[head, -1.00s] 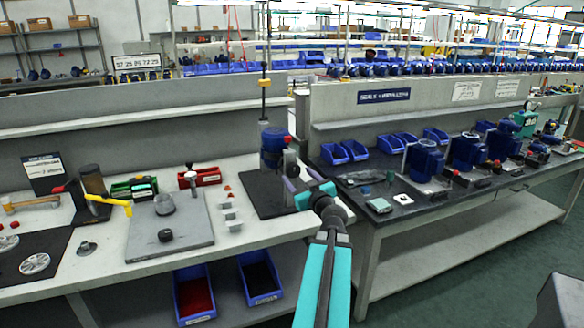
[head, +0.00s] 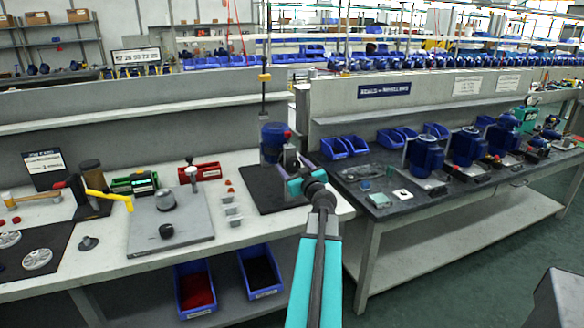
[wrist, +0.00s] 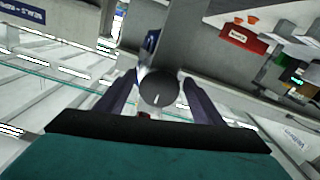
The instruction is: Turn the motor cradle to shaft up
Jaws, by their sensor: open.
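The blue motor (head: 273,138) sits in its cradle on a dark mat at the right end of the left bench. A red knob (head: 287,134) shows at its upper right side. A grey part of the cradle (head: 290,157) shows beside the motor, partly hidden by my gripper. My gripper (head: 291,169) is open at the cradle's near right side. In the wrist view, a round dark grey end (wrist: 160,88) lies between the two purple fingers, with a gap visible on either side. I cannot tell which cradle part it belongs to.
A thin post (head: 264,60) rises behind the motor. Small grey blocks (head: 232,210) and a grey plate (head: 170,222) lie to the left. The right bench (head: 400,205) carries several blue motors. Blue bins (head: 260,273) sit below the left bench.

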